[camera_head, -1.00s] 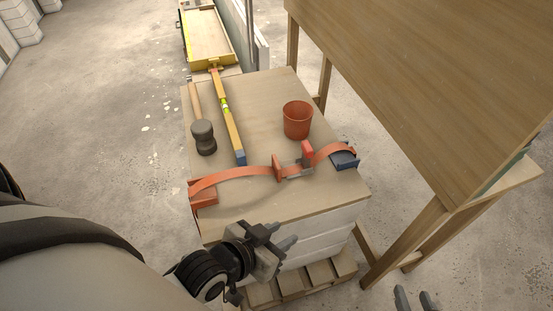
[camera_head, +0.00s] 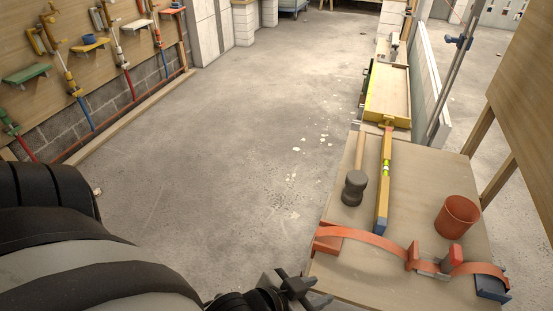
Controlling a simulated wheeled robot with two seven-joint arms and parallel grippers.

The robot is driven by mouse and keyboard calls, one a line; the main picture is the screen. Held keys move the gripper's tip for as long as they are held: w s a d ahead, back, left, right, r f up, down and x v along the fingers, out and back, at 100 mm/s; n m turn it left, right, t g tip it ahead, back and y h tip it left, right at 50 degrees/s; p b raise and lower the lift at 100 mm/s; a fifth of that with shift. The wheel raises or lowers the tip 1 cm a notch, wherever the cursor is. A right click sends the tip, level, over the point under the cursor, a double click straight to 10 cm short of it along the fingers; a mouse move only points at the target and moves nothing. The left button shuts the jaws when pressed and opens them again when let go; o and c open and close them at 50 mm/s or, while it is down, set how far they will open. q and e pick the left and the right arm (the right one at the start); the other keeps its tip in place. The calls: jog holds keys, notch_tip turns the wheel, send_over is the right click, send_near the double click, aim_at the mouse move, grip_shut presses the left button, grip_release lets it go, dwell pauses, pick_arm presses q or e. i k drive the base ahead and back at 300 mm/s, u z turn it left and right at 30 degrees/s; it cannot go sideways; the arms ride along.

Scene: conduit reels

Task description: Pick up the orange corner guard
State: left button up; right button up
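The orange corner guard (camera_head: 327,240) sits at the left edge of the wooden table top (camera_head: 355,277), under the left end of an orange strap (camera_head: 372,238). A blue corner guard (camera_head: 490,287) is under the strap's right end. A ratchet buckle (camera_head: 432,265) with red-orange parts is in the middle of the strap. My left gripper (camera_head: 312,290) is at the bottom of the view, in front of the orange guard and apart from it. Its fingers look spread and empty. My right gripper is out of view.
A dark-headed mallet (camera_head: 354,188), a yellow spirit level (camera_head: 384,185) and a terracotta pot (camera_head: 457,216) stand or lie on the table. A yellow tray (camera_head: 388,93) is behind it. A wooden panel (camera_head: 520,110) rises at right. The floor left of the table is clear.

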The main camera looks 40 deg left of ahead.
aim_at(330, 244)
jog(key=u, duration=0.8)
jog(key=k, duration=1)
jog(key=u, duration=1.25)
jog(key=i, duration=2.3)
jog(key=z, duration=2.1)
